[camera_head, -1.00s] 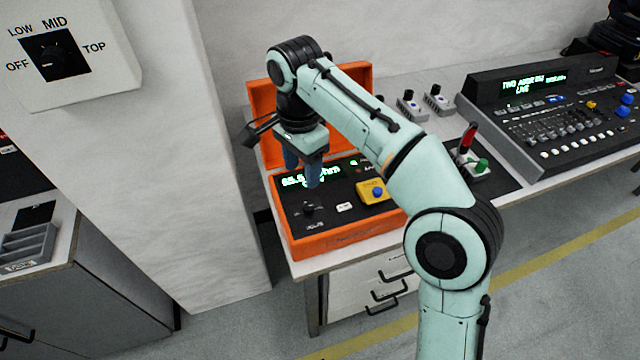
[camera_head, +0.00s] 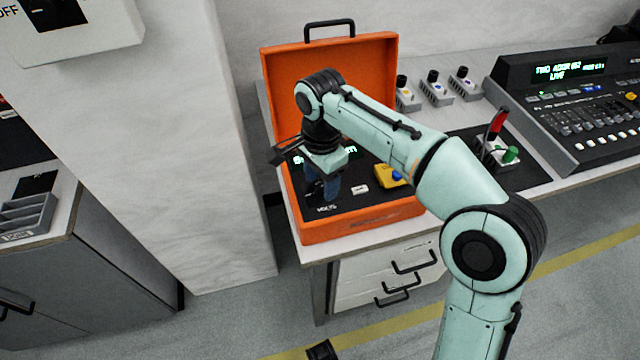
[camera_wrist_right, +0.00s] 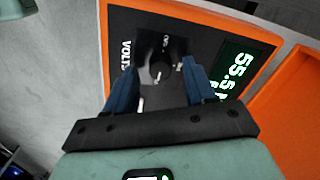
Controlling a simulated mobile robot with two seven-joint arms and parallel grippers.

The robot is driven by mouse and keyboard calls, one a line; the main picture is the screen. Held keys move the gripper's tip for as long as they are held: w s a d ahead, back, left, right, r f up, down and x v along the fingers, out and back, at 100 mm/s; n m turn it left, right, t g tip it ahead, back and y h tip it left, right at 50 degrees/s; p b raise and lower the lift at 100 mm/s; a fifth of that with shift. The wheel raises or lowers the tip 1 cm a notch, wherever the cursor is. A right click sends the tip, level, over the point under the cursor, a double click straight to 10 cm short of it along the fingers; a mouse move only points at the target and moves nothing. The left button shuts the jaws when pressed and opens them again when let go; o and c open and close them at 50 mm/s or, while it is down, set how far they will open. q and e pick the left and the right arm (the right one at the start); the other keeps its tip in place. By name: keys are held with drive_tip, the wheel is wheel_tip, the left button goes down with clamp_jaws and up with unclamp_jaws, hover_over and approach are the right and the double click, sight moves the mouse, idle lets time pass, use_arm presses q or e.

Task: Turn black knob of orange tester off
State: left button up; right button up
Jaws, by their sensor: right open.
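The orange tester (camera_head: 345,228) is an open case on the bench, its lid raised at the back. Its black panel carries a green display, which reads 55.5 in the right wrist view (camera_wrist_right: 238,75). The black knob (camera_wrist_right: 160,68) shows in the right wrist view, between and just beyond the two blue fingers, with a pale pointer mark on it. My right gripper (camera_head: 322,192) points down over the panel's left part, and in the head view it hides the knob. In the right wrist view the right gripper (camera_wrist_right: 162,85) is open around the knob. Whether the fingers touch it is unclear. My left gripper is not in view.
A yellow box with a blue button (camera_head: 390,176) sits on the panel's right side. Small switch boxes (camera_head: 436,90) and a mixing console (camera_head: 580,110) stand farther right.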

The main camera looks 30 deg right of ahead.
drive_tip(key=shift+f, duration=0.45)
drive_tip(key=shift+c, duration=0.3)
